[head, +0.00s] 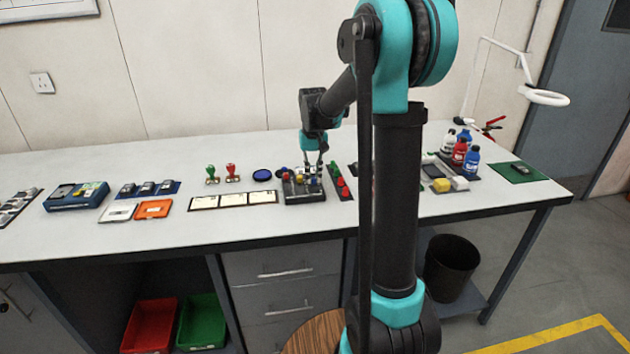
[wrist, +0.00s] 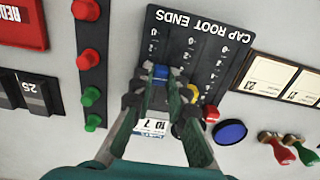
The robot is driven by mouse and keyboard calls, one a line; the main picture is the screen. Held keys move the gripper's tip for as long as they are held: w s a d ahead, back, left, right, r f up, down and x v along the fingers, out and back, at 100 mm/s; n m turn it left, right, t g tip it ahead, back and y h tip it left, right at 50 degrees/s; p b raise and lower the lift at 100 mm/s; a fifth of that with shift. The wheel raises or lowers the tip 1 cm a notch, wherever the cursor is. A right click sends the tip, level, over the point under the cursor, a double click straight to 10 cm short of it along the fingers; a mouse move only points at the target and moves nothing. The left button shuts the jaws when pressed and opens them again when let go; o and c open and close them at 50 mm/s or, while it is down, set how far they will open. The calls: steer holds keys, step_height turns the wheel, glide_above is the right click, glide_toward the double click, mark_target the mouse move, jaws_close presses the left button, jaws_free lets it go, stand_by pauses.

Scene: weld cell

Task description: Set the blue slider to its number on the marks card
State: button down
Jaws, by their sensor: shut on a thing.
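The black slider panel (head: 305,196) stands on the bench; in the wrist view the panel (wrist: 205,40) is upside down, lettered "CAP ROOT ENDS", with several scaled slots. My gripper (head: 313,165) reaches down onto it. In the wrist view my gripper (wrist: 163,84) is shut on the blue slider knob (wrist: 160,71) in the left slot. A yellow knob (wrist: 191,93) and a red knob (wrist: 211,113) sit in other slots. A small white label (wrist: 153,127) is partly hidden between my fingers; I cannot tell if it is the marks card.
A strip of red and green buttons (wrist: 90,62) lies close beside the panel. White framed cards (head: 232,200) lie left of it in the head view. Two stamps (head: 232,172) and a blue round pad (head: 263,175) stand behind. Coloured bottles (head: 471,158) are farther right.

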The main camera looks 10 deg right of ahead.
mark_target(313, 178)
steer(key=c, duration=1.5)
jaws_free()
steer(key=shift+r, duration=0.1)
step_height(313, 178, up, 12)
steer(key=shift+f, duration=0.1)
